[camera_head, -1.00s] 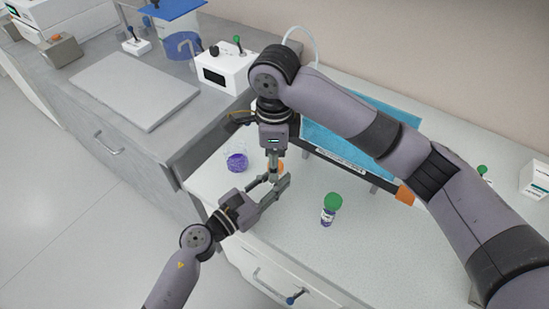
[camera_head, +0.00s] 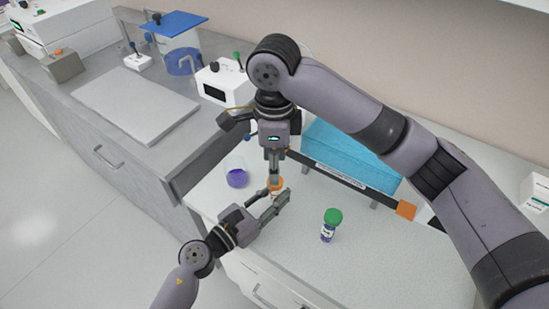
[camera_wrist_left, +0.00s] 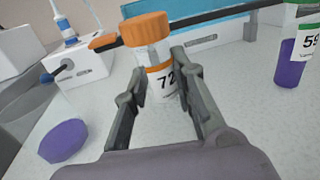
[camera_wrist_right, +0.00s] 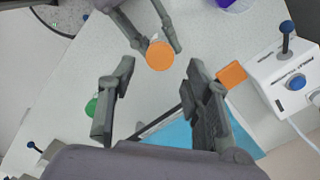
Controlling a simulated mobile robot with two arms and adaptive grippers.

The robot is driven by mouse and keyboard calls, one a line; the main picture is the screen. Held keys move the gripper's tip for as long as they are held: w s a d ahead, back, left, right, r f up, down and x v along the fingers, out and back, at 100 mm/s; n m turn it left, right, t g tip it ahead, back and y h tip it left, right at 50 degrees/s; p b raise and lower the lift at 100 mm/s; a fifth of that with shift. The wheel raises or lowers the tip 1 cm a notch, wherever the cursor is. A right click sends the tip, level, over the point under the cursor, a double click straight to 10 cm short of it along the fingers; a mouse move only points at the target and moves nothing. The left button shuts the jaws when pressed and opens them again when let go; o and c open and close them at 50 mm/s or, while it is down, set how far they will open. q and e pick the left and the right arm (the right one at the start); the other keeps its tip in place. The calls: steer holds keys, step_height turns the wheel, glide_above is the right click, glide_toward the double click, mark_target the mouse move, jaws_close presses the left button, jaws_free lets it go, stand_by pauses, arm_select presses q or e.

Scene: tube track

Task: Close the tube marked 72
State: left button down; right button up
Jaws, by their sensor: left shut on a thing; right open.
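My left gripper (camera_head: 270,206) is shut on the tube marked 72 (camera_wrist_left: 158,72), with one finger on each side of it. The tube stands upright, with clear walls, an orange-edged label and an orange cap (camera_wrist_left: 147,28) on its top. I cannot tell how tightly the cap sits. The cap also shows from above in the right wrist view (camera_wrist_right: 160,56), between the left fingers. My right gripper (camera_head: 274,178) points down over the tube in the head view. It is open, with its fingers (camera_wrist_right: 160,95) apart and nothing between them.
A green-capped tube (camera_head: 330,224), marked 59 (camera_wrist_left: 290,62) in the left wrist view, stands to the right. A purple round thing (camera_head: 237,178) is on the left. A blue panel (camera_head: 350,155) with an orange end block (camera_head: 406,209) is behind. The front bench is mostly clear.

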steer(key=n, duration=0.4)
steer(key=shift+r, duration=0.25)
steer(key=n, duration=0.6)
steer(key=shift+r, duration=0.2)
steer(key=n, duration=0.6)
steer(key=shift+a+r, duration=0.1)
steer(key=shift+r, duration=0.15)
steer(key=n, duration=0.6)
steer(key=shift+r, duration=0.2)
steer(key=n, duration=0.4)
steer(key=shift+r, duration=0.15)
steer(key=n, duration=0.6)
steer(key=shift+r, duration=0.2)
steer(key=n, duration=0.5)
steer(key=shift+r+n, duration=0.2)
steer(key=shift+n, duration=0.1)
steer(key=n, duration=0.5)
steer(key=shift+d+r, duration=0.15)
steer(key=shift+d, duration=0.05)
